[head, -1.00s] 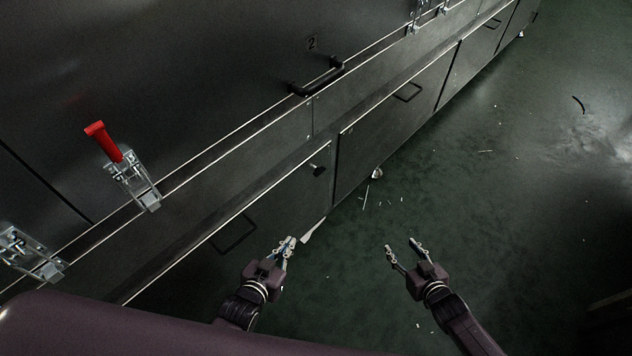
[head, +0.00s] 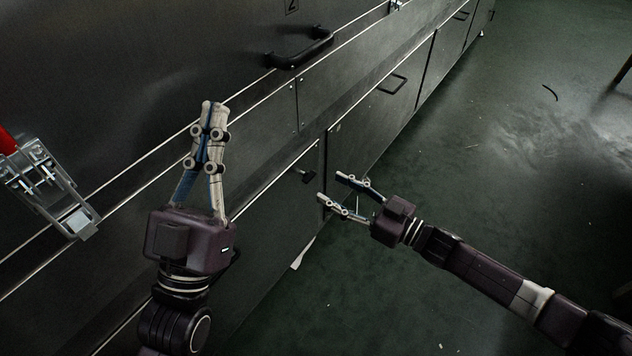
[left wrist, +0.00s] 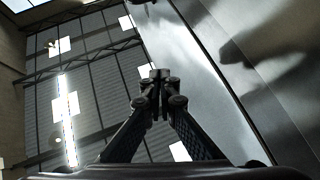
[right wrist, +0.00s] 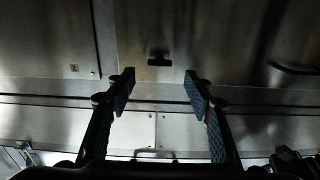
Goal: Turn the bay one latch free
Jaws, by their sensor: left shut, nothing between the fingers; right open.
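A metal toggle latch (head: 48,190) with a red handle (head: 6,141) is at the left edge in the head view. The frame cuts off most of the handle. It sits on the dark dryer front; I see no bay number beside it. My left gripper (head: 212,110) is shut and empty, to the right of the latch and apart from it, pointing up in the picture. In the left wrist view its fingertips (left wrist: 158,76) meet. My right gripper (head: 331,188) is open and empty, near the lower panels; its spread fingers (right wrist: 158,82) show in the right wrist view.
A black bar handle (head: 300,48) is fixed below a number 2 mark (head: 292,5). A small black knob (head: 305,174) and a thin pull (head: 392,84) are on the lower panels. The green floor (head: 480,220) at right is mostly clear, with scattered debris.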

